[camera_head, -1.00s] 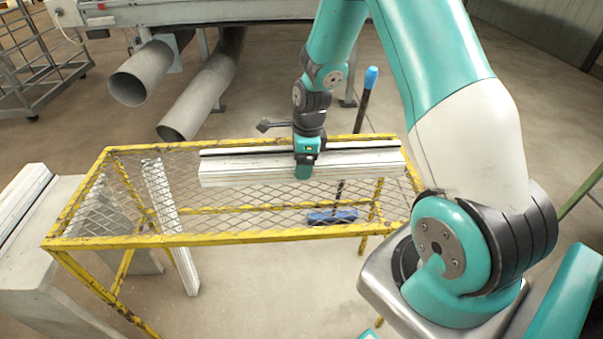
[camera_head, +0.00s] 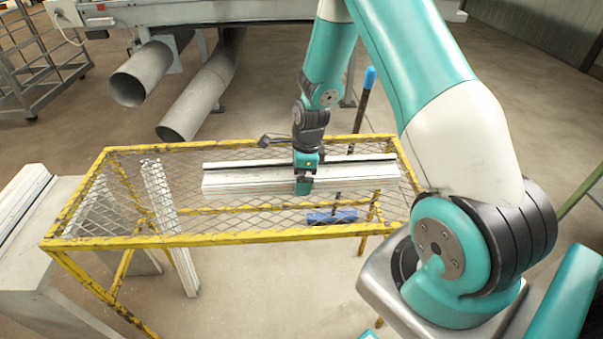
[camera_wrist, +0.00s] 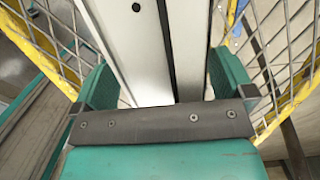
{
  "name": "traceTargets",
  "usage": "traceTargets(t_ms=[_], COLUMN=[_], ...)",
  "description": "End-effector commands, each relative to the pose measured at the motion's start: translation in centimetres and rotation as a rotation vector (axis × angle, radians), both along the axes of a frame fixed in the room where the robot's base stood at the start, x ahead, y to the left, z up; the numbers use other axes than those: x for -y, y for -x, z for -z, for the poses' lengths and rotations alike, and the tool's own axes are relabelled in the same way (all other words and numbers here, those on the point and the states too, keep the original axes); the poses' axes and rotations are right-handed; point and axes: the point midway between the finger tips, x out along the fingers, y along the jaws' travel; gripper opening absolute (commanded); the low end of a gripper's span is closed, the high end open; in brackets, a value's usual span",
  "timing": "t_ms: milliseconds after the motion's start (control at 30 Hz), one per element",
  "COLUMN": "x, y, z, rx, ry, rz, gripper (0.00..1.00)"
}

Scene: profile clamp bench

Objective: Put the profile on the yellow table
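The profile (camera_head: 245,180) is a long, pale metal bar with a dark groove along its top. It lies level and lengthwise above the mesh top of the yellow table (camera_head: 180,240); I cannot tell whether it touches the mesh. My gripper (camera_head: 304,187) points down and is shut on the profile near its middle. In the wrist view the profile (camera_wrist: 145,45) runs between the two teal fingers of my gripper (camera_wrist: 162,85), with yellow rim and mesh on both sides. The fingertips are partly hidden by the profile.
A second pale bar (camera_head: 168,215) leans at the left under the mesh. A grey block (camera_head: 50,235) stands left. Large pipes (camera_head: 205,95) lie behind. The mesh front is clear.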

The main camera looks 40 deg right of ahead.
Motion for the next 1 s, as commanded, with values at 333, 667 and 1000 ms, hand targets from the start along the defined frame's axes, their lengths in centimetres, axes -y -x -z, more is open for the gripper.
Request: traceTargets(t_ms=[333,667,1000], x=[0.2,0.9,-0.7], y=[0.0,0.5,1.1], z=[-2.4,-9.5,-13.7], rx=[0.005,0.005,0.025], ry=[0.001,0.001,-0.004], rz=[0.001,0.001,-0.143], gripper=[1.00,1.00,1.00])
